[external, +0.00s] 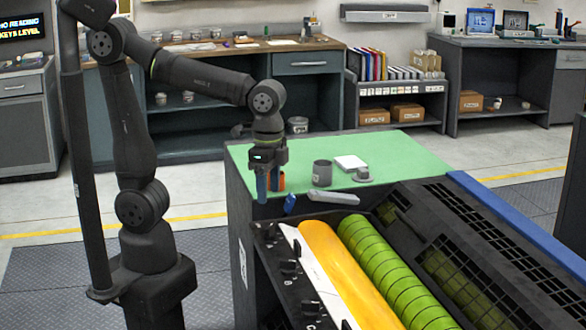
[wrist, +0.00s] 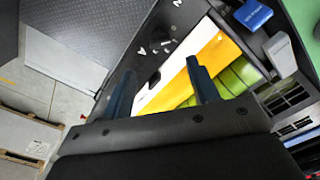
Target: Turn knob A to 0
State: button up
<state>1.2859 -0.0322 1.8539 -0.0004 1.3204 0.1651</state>
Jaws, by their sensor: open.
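A row of black knobs (external: 290,267) runs along the unit's black side panel (external: 262,262). In the wrist view the letter A (wrist: 142,50) shows on the panel with small white marks beside it. A dark knob (wrist: 153,78) stands between the fingers and apart from them. Which knob belongs to the A, and its pointer setting, I cannot tell.
A yellow-orange roller (external: 345,270) and a green roller (external: 395,270) lie beside the panel. A small blue block (external: 290,203) and a grey bar (external: 333,197) are near the gripper. A grey mug (external: 322,173) stands on the green mat (external: 400,150).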

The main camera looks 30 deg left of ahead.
aim_at(270, 226)
notch_tip(270, 226, down, 9)
dwell(0.3)
jog(key=c, duration=1)
